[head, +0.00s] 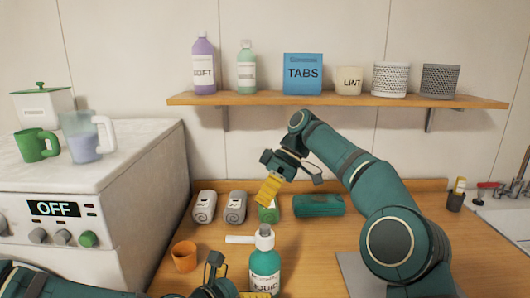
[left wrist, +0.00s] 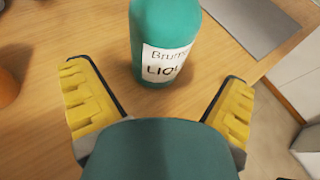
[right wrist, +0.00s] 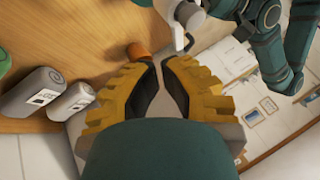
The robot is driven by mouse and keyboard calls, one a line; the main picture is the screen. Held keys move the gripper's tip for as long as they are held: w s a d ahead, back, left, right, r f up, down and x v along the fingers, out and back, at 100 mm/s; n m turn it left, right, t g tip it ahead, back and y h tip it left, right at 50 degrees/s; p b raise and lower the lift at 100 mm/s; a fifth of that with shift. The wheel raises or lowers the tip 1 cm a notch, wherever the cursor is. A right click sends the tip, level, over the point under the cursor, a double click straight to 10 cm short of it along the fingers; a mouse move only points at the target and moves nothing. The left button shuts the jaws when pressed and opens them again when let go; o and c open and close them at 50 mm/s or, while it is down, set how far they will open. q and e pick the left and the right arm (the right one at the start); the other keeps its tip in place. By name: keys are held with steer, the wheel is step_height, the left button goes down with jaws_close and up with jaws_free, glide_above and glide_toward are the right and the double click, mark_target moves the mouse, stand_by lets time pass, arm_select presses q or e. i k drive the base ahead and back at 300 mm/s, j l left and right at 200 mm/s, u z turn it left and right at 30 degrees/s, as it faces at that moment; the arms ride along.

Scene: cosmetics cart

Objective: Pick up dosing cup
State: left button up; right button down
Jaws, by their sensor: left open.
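A small orange cup (head: 184,256), which looks like the dosing cup, stands on the wooden counter left of a teal pump bottle. It also shows at the left edge of the left wrist view (left wrist: 7,88) and beyond the fingers in the right wrist view (right wrist: 138,50). My left gripper (left wrist: 158,95) is open and empty, low over the counter, with the bottle ahead between its fingers. In the head view it is partly cut off at the bottom. My right gripper (head: 268,192) looks shut and empty, raised above the back of the counter.
The teal bottle (head: 264,268) stands close to my left gripper. A white machine (head: 90,170) bounds the left. A shelf (head: 330,99) hangs above.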

mark_target(184, 253)
steer(key=k+j, duration=0.8)
steer(key=j, duration=0.1)
